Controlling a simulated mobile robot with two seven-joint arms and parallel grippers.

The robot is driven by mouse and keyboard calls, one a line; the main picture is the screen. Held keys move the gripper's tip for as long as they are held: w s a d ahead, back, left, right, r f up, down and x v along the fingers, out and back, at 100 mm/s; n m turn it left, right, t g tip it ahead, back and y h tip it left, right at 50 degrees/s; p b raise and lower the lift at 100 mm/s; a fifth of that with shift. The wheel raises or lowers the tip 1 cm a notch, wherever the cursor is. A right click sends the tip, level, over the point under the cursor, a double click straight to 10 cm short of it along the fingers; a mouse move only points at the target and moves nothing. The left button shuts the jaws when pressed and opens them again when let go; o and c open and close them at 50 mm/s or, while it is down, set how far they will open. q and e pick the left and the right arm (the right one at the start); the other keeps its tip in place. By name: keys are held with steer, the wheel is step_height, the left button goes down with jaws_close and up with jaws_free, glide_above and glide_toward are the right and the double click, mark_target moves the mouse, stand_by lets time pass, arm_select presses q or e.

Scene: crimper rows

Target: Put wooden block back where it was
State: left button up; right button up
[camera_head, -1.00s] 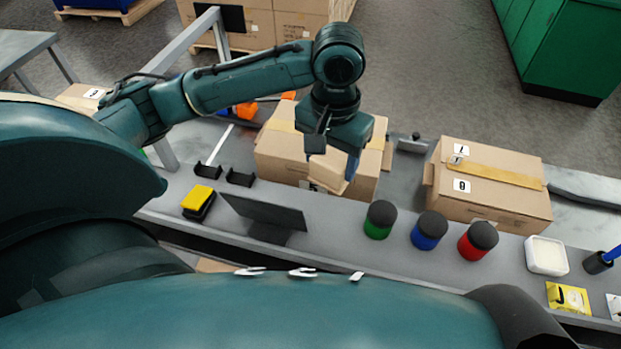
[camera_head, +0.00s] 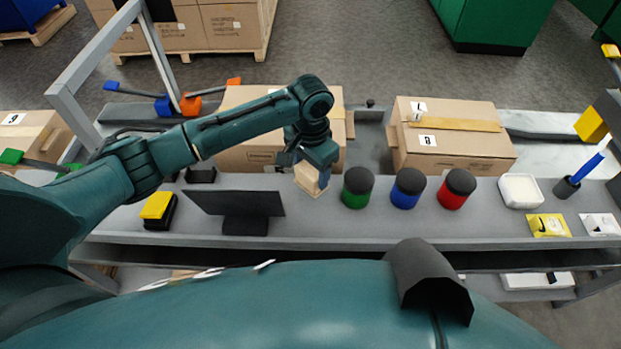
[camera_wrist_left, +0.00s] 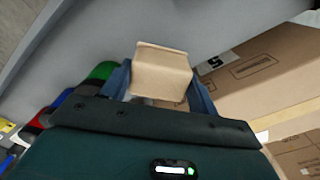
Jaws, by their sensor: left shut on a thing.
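The wooden block (camera_head: 309,178) is pale and box-shaped. My left gripper (camera_head: 312,170) is shut on it, just in front of the large cardboard box behind the grey shelf. In the left wrist view the block (camera_wrist_left: 161,72) sits between the two blue fingers of the left gripper (camera_wrist_left: 160,84). The block is at or a little above the shelf surface; I cannot tell whether it touches. My right gripper is not in view.
Green (camera_head: 357,188), blue (camera_head: 407,188) and red (camera_head: 456,189) black-topped jars stand right of the block. A dark panel (camera_head: 238,206) stands to its left, beside a yellow-topped item (camera_head: 157,210). Cardboard boxes (camera_head: 455,140) line the back.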

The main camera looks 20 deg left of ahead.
mark_target(311, 179)
arm_select(q)
step_height(311, 179, down, 3)
steer(key=shift+f, duration=0.2)
steer(key=shift+f, duration=0.15)
steer(key=o, duration=0.9)
steer(key=shift+f, duration=0.1)
step_height(311, 179, up, 12)
steer(key=shift+r, duration=0.25)
